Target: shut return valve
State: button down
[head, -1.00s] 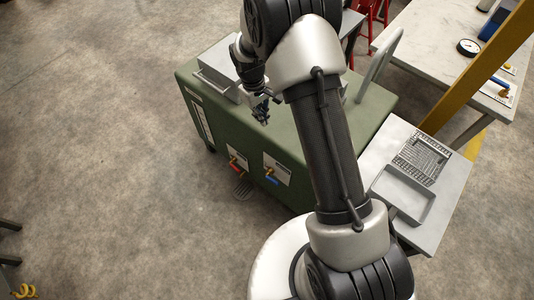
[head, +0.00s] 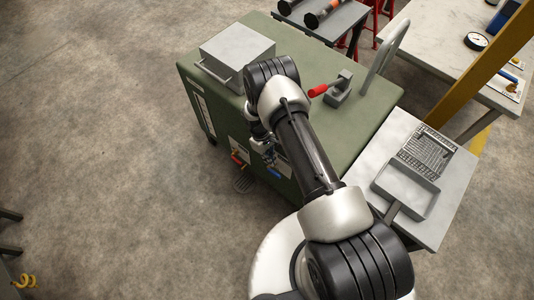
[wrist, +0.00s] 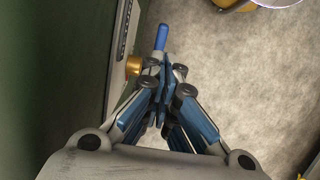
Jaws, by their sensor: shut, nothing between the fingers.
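A valve with a red handle (head: 238,158) and a valve with a blue handle (head: 274,172) are on the front face of the green cabinet (head: 215,110). Their labels are too small to read, so I cannot tell which is marked return. In the wrist view the blue handle (wrist: 161,37) and a brass fitting (wrist: 133,66) show just beyond my fingertips. My gripper (wrist: 165,68) is shut and empty, close to the blue handle; I cannot tell whether they touch. In the head view my gripper (head: 270,157) is in front of the cabinet face, and my arm partly covers the blue valve's plate.
A grey box (head: 237,48) and a red-handled clamp (head: 337,90) are on the cabinet top. A side table at right holds a tray (head: 405,190) and a gridded rack (head: 425,153).

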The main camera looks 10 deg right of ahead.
aim_at(275, 173)
jog(key=b+x, duration=0.1)
jog(key=x, duration=0.5)
jog(key=shift+s+f+b, duration=0.1)
jog(key=shift+f+b, duration=0.2)
jog(key=shift+f, duration=0.05)
jog(key=shift+s+d+f+b, duration=0.25)
jog(key=shift+s+b, duration=0.1)
jog(key=shift+b, duration=0.05)
jog(key=shift+d+t+y+p, duration=0.1)
jog(key=shift+t+y+p, duration=0.2)
jog(key=shift+s+d+f+b, duration=0.15)
jog(key=shift+f+b, duration=0.1)
jog(key=shift+b, duration=0.15)
jog(key=shift+r, duration=0.15)
